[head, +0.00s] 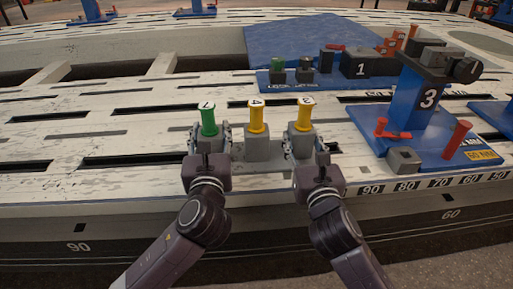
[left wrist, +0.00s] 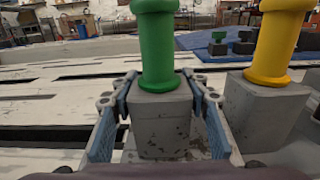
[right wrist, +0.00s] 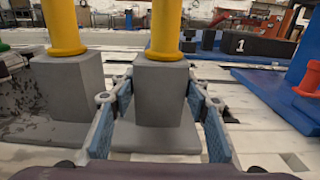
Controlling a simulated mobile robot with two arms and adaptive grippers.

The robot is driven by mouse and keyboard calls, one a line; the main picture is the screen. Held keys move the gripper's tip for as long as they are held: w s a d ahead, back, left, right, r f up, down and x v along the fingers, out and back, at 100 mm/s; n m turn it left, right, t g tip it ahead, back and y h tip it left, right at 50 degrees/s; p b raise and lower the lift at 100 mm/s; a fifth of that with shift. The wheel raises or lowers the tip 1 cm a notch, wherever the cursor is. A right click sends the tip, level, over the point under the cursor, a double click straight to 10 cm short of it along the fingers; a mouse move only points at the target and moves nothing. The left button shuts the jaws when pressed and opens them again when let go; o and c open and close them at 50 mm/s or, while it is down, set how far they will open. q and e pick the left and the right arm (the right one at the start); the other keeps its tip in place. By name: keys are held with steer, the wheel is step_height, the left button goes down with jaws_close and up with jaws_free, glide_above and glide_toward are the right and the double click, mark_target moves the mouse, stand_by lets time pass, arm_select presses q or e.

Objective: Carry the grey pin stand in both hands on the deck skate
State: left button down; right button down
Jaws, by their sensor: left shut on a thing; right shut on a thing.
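The grey pin stand (head: 257,150) has a low base and three grey blocks in a row. A green pin (head: 208,121) stands upright in the left block, and yellow pins stand in the middle (head: 256,118) and right (head: 304,115) blocks. My left gripper (head: 208,140) is shut on the left block (left wrist: 160,120), with a finger on each side. My right gripper (head: 303,143) is shut on the right block (right wrist: 160,95) in the same way. The stand looks level over the white slotted deck; I cannot tell whether its base touches. I cannot make out a skate.
A blue fixture marked 3 (head: 425,105) with red handles stands right of the stand. Behind it a blue plate (head: 330,80) carries a black block marked 1 (head: 370,65). The slotted white deck (head: 60,135) is clear on the left.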

arm_select(q)
steer(key=shift+r, duration=0.4)
arm_select(e)
steer(key=shift+r, duration=0.45)
steer(key=shift+f, duration=0.1)
